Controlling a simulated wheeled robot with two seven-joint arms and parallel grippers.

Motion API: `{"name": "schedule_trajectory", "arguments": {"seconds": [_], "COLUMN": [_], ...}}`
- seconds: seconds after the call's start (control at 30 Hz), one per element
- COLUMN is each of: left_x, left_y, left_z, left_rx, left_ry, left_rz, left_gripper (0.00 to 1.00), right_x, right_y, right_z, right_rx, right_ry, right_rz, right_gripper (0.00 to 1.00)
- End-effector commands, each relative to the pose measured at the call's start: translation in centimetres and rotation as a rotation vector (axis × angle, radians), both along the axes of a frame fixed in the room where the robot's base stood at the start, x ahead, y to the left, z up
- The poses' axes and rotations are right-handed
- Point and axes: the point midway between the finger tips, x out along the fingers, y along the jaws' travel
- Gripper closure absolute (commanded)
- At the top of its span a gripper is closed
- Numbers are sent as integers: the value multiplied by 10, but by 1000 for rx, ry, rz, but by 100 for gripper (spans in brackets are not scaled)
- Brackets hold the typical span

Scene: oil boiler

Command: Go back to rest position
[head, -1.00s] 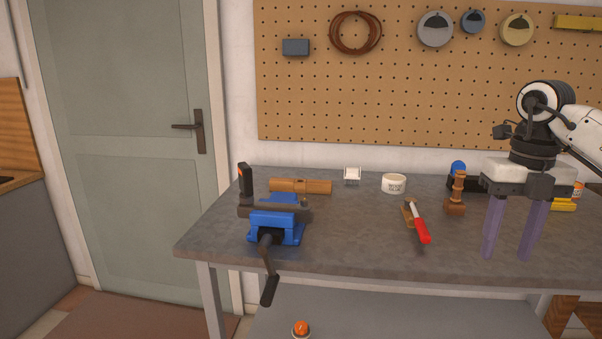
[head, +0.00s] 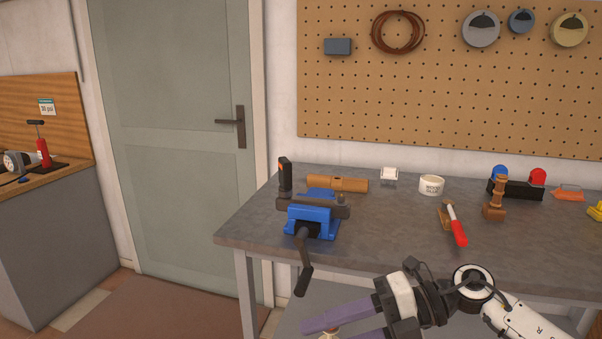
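My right gripper (head: 325,331) is at the bottom of the head view, in front of the workbench's front edge. Its purple fingers point left and are apart, with the lower finger partly cut off by the frame. I see nothing held between them. A small pale object shows near the fingertips, mostly cut off, and I cannot tell what it is. My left gripper is not in view.
The workbench (head: 385,247) carries a blue vise (head: 312,222), a red-handled tool (head: 456,228), a wood glue tub (head: 431,186) and red and blue domed parts. A door (head: 170,130) and a side counter (head: 45,240) stand left. Floor before the door is clear.

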Motion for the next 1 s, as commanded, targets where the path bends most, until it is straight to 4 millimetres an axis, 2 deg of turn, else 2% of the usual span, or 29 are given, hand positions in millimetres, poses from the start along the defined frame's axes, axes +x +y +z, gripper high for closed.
{"name": "schedule_trajectory", "arguments": {"seconds": [0.03, 0.1, 0.2, 0.27, 0.37, 0.47, 0.5, 0.57, 0.6, 0.67, 0.7, 0.8, 0.9, 1.0], "left_x": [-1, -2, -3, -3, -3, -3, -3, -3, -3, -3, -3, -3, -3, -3], "left_y": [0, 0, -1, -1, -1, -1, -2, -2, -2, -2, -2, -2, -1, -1], "left_z": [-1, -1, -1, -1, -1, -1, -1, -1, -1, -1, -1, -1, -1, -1], "left_rx": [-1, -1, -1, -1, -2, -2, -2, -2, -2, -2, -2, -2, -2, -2], "left_ry": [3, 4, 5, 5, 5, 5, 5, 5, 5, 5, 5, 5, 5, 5], "left_rz": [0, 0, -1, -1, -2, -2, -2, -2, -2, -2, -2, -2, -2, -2], "left_gripper": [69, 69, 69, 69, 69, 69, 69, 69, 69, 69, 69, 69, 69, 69], "right_x": [-9, -11, -5, 2, 12, 10, 5, -10, -23, -47, -65, -111, -151, -178], "right_y": [22, 40, 46, 40, 18, -16, -30, -51, -63, -78, -87, -103, -112, -117], "right_z": [0, 8, 11, 5, -23, -72, -98, -137, -162, -198, -220, -264, -293, -308], "right_rx": [137, 313, 531, 640, 778, 858, 873, 877, 870, 847, 824, 760, 699, 654], "right_ry": [56, 131, 265, 358, 533, 728, 813, 936, 1013, 1126, 1196, 1351, 1467, 1542], "right_rz": [-47, -143, -325, -456, -699, -967, -1079, -1238, -1333, -1467, -1547, -1712, -1826, -1892], "right_gripper": [57, 57, 57, 57, 57, 57, 57, 57, 57, 57, 57, 57, 57, 57]}}
